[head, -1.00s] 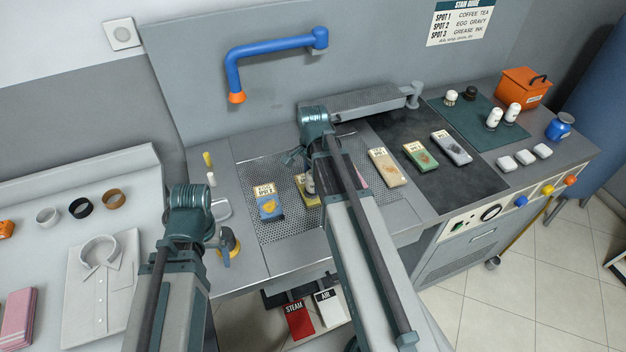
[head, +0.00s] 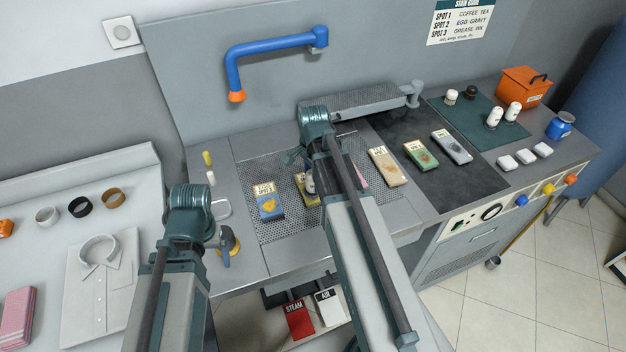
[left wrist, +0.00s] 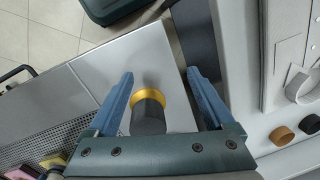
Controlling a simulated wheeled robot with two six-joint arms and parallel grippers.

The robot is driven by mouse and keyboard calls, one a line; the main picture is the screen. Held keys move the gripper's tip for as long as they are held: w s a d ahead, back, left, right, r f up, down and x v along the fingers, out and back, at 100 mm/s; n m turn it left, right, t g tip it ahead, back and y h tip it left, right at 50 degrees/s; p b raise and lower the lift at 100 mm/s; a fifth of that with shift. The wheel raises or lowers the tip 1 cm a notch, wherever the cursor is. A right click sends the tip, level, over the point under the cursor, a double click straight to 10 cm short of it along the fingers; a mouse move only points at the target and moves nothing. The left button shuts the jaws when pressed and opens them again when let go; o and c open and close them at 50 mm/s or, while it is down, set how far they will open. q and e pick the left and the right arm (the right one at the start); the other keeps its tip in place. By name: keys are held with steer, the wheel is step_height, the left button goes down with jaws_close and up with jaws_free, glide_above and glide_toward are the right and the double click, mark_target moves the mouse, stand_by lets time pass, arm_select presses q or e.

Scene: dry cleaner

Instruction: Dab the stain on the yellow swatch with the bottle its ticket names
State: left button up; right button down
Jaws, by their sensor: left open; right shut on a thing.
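The yellow swatch (head: 312,201) lies on the perforated board, largely hidden behind my right arm. Its white ticket peeks out, but I cannot read it, and its stain is hidden. My right gripper (head: 308,170) is over this swatch, shut on a small white bottle (head: 310,185) that is mostly covered by the arm. The bottle's label is not visible, and I cannot tell whether it touches the cloth. My left gripper (left wrist: 162,85) is open and empty, its fingers on either side of a dark round object with a gold rim (left wrist: 150,112), seen from above.
A blue swatch (head: 267,203) lies left of the yellow one; tan (head: 386,167), green (head: 421,157) and grey (head: 452,147) swatches lie to the right. White bottles (head: 504,114) stand on a green mat (head: 463,118). A blue arm (head: 270,50) hangs above the board.

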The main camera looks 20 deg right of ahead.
stand_by(0.5)
step_height(320, 180, up, 7)
steer(key=p, duration=0.7)
arm_select(q)
step_height(320, 180, up, 7)
